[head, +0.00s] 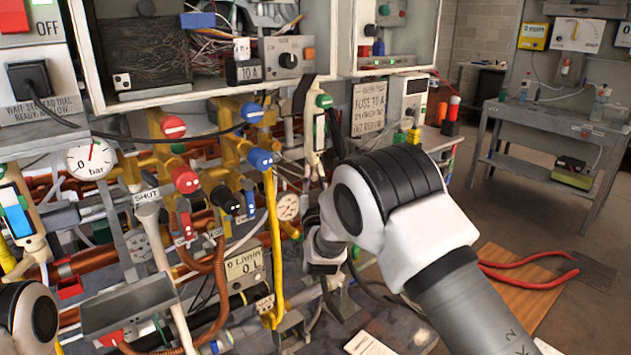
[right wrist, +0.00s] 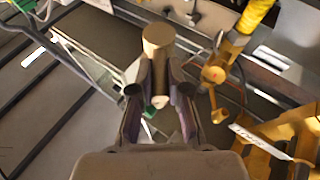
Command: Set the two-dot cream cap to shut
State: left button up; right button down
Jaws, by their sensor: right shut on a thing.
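In the right wrist view, a round tan-cream cylinder (right wrist: 157,42) stands up between the fingertips of my right gripper (right wrist: 158,75). The fingers are closed in on its sides. It looks like a cream cap, but no dots can be made out on it. In the head view my right gripper (head: 325,250) is low in front of the pipework, right of the yellow hose; my own wrist hides most of it, and the cap cannot be picked out there. My left gripper is out of the picture; only a white link of that arm shows.
Red-capped (head: 184,179) and blue-capped (head: 260,158) valves crowd the yellow pipes. A yellow hose (head: 275,240) hangs left of my right gripper. A flow meter box (head: 245,265) sits close by. A grey bench (head: 545,112) stands back right, with open floor before it.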

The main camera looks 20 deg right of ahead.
jog(key=shift+r, duration=0.15)
jog(key=c, duration=1.1)
grip_release()
jog(key=shift+w+a, duration=0.1)
jog(key=shift+c, duration=0.2)
jog(key=v, duration=1.2)
